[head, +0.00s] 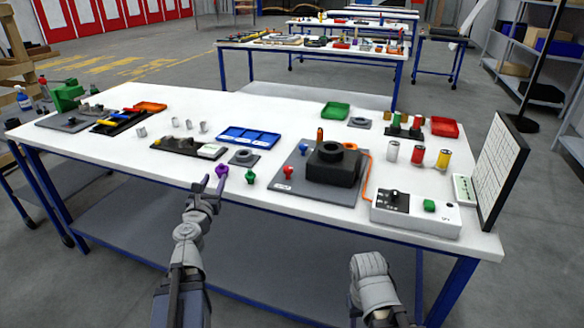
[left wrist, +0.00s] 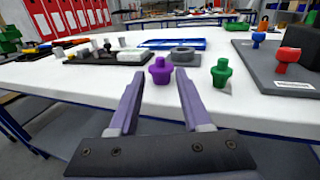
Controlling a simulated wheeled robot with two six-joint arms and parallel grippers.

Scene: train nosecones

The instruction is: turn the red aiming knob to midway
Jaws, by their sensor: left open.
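The red aiming knob (head: 288,172) stands on the front left part of a grey base plate (head: 340,206); it also shows at the right in the left wrist view (left wrist: 288,58). My left gripper (head: 213,184) is open and empty at the table's front edge, left of the red knob and apart from it. In the left wrist view its fingers (left wrist: 158,84) point at a purple knobbed piece (left wrist: 160,70), which stands just beyond the tips. Of my right arm, only a grey link shows at the bottom; its fingers are not seen.
A green knobbed piece (head: 251,177) stands between my left gripper and the base plate. The plate also carries a blue knob (head: 303,147) and a black block (head: 333,168). A control box (head: 415,212) stands at right. A blue tray (head: 249,137) lies behind.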

